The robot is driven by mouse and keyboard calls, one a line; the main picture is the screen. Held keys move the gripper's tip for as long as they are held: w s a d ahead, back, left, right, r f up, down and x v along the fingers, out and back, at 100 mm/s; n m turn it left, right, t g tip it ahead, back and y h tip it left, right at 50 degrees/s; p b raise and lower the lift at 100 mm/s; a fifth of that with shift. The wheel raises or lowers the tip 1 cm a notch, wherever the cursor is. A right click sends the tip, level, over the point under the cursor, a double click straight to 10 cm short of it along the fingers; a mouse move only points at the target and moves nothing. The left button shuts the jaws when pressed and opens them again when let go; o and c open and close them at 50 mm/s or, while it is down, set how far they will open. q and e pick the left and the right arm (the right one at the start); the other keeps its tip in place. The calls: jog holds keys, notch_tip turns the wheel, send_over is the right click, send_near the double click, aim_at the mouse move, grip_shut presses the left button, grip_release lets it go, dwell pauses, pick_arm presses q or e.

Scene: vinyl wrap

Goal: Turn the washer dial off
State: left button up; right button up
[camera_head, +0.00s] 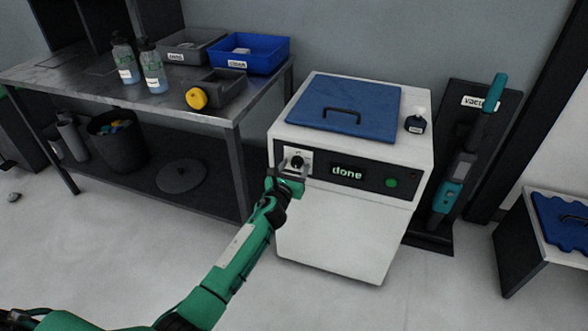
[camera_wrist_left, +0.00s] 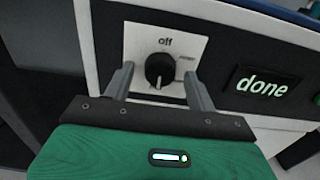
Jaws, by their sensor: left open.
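The washer (camera_head: 345,235) is a white box with a blue lid (camera_head: 345,105) and a dark front panel. Its black dial (camera_head: 297,162) sits on a white plate at the panel's left. In the left wrist view, the dial (camera_wrist_left: 160,70) is below the word "off", and its light pointer mark faces down, away from that word. The display (camera_head: 347,172) reads "done". My left gripper (camera_head: 292,168) is open at the dial. In the left wrist view its fingers (camera_wrist_left: 158,82) stand on either side of the dial, with gaps visible. My right gripper is not in view.
A green button (camera_head: 391,183) is at the panel's right. A metal table (camera_head: 190,110) with bottles, a blue bin (camera_head: 249,55) and grey bins stands left of the washer. A teal vacuum (camera_head: 462,165) stands at right. The floor in front is clear.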

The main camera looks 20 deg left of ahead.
pick_arm(q)
jog(key=shift+c, duration=0.5)
jog(key=c, duration=0.9)
